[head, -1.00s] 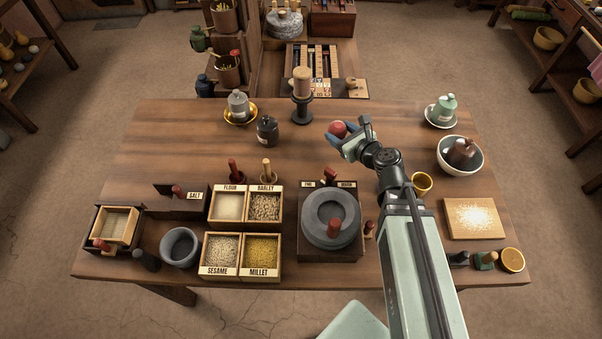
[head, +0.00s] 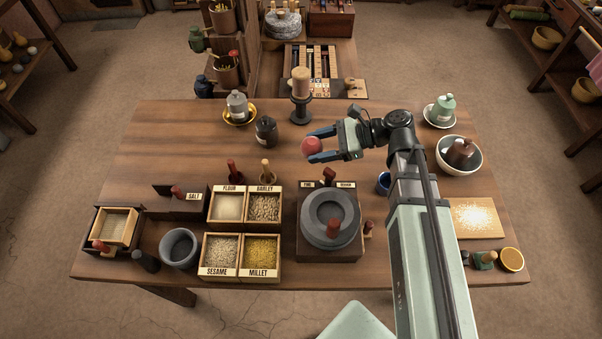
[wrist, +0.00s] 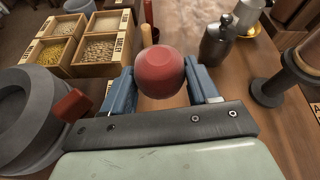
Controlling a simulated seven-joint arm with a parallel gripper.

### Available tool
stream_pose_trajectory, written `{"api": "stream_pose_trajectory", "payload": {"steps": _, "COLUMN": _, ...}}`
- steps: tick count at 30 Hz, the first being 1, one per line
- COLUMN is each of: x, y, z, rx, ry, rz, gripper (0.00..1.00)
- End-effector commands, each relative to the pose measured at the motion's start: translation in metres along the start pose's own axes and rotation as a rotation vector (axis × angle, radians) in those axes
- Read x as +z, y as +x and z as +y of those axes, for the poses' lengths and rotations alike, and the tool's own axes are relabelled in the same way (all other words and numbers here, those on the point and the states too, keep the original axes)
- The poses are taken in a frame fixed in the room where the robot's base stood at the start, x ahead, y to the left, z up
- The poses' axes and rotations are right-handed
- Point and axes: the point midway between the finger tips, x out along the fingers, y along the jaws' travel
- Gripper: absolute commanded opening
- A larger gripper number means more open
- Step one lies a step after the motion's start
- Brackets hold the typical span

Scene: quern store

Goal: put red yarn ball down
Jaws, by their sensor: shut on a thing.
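The red yarn ball (head: 312,146) is held between the blue fingertips of my gripper (head: 318,145), above the wooden table (head: 180,150) behind the quern. In the wrist view the ball (wrist: 159,72) sits between the two blue fingers, which touch its sides. I cannot tell exactly how high the ball is above the table.
The grey quern (head: 331,217) stands in front, with the grain boxes (head: 243,240) to its left.

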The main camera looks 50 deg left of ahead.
Motion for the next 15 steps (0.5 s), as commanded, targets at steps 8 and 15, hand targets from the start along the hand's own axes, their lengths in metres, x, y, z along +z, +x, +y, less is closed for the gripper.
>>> {"api": "stream_pose_trajectory", "payload": {"steps": 8, "x": -0.015, "y": 0.006, "z": 0.002, "rx": 0.024, "ry": -0.007, "rz": -0.003, "gripper": 0.29}}
{"api": "stream_pose_trajectory", "payload": {"steps": 15, "x": -0.045, "y": 0.018, "z": 0.006, "rx": 0.022, "ry": -0.007, "rz": -0.003, "gripper": 0.29}}
